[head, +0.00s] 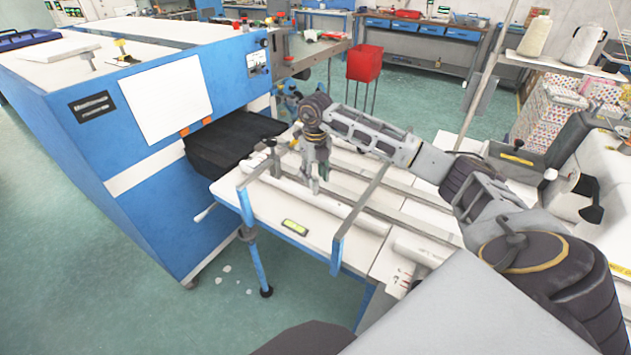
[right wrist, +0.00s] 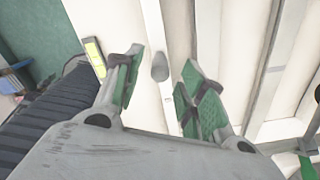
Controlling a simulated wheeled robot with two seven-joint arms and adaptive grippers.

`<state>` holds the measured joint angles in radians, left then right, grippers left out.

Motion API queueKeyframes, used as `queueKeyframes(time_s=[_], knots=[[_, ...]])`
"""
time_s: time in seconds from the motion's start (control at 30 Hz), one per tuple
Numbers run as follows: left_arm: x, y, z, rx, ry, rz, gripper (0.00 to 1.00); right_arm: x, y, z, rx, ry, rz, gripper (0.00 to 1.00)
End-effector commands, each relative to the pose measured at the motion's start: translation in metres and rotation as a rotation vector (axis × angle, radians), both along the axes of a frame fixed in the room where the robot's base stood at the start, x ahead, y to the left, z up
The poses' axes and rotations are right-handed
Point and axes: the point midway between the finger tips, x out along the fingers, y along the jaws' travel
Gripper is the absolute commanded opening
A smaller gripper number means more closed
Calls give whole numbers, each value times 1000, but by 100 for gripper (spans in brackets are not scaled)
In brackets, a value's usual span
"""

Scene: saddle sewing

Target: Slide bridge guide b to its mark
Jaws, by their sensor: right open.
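My right gripper (head: 318,182) is open over the white worktable, pointing down, with its fingertips above the long rails. In the right wrist view its two green-padded fingers (right wrist: 162,72) stand apart. A small grey rounded knob (right wrist: 159,66) shows between them, with a pale rail running beyond it. I cannot tell whether either finger touches it. A grey knobbed post (head: 271,146) stands left of the gripper. Which part is bridge guide b, and its mark, I cannot tell.
A blue machine (head: 150,120) with a dark opening stands left of the table (head: 262,220). A red bin (head: 365,63) stands behind. Thread cones (head: 535,36) are at the back right.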

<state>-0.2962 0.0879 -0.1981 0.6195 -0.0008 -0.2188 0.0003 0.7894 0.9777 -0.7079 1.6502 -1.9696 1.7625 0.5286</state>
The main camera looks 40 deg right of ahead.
Motion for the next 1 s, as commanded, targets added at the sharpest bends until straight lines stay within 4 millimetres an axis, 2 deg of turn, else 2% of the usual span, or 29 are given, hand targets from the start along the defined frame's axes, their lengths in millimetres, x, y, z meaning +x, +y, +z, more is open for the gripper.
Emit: queueKeyframes(time_s=[0.3,0.5,0.7,1.0], knots=[[0,1,0,1,0,0,40,1,0,49,1,-3,-1,41],[0,1,0,1,1,0,40,1,0,73,0,-2,-1,41],[0,1,0,1,1,0,40,0,0,84,0,0,0,41],[0,1,0,1,1,0,40,0,0,85,0,0,0,41]])
